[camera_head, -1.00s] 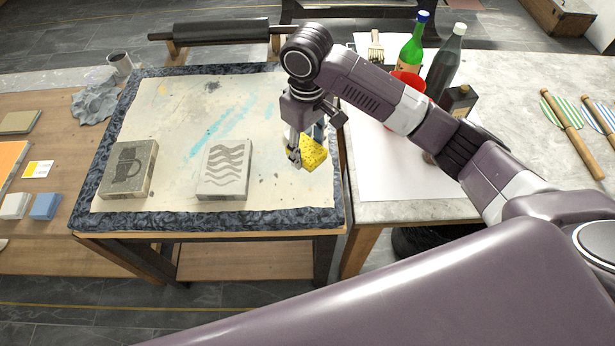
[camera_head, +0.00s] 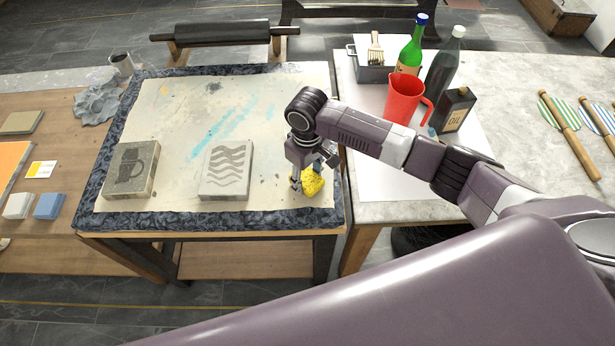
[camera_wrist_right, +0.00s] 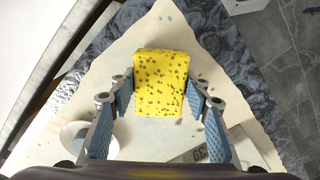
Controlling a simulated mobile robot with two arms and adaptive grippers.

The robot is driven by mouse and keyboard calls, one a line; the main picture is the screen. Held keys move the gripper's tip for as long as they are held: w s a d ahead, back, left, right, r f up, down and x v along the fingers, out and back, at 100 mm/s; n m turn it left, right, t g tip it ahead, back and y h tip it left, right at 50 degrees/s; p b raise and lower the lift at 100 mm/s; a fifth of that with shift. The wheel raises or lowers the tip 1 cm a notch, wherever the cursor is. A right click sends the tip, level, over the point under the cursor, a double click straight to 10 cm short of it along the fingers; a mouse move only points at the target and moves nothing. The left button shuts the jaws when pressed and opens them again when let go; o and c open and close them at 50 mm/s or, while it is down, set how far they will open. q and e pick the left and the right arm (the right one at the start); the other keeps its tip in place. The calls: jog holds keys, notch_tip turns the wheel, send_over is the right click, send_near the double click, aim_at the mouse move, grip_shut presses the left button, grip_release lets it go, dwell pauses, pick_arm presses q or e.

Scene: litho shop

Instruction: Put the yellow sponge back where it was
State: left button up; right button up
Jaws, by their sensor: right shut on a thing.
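The yellow sponge (camera_head: 314,185) is at the near right part of the ink-stained sheet (camera_head: 262,105) on the middle table. My right gripper (camera_head: 305,181) is around it, and I cannot tell if the sponge touches the sheet. In the right wrist view the speckled sponge (camera_wrist_right: 160,82) sits between the two blue-padded fingers of my right gripper (camera_wrist_right: 161,95), which is shut on it. My left gripper is not in view.
A wave-print stone (camera_head: 226,170) lies left of the sponge, and a mug-print stone (camera_head: 131,169) farther left. A red jug (camera_head: 404,99), bottles and an oil can (camera_head: 453,110) stand on the right table. A pale round thing (camera_wrist_right: 82,138) shows partly in the wrist view.

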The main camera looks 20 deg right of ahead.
aim_at(307, 178)
jog(key=shift+f, duration=0.15)
jog(key=o, duration=1)
notch_tip(307, 178, up, 12)
jog(key=b, duration=0.1)
jog(key=shift+r, duration=0.2)
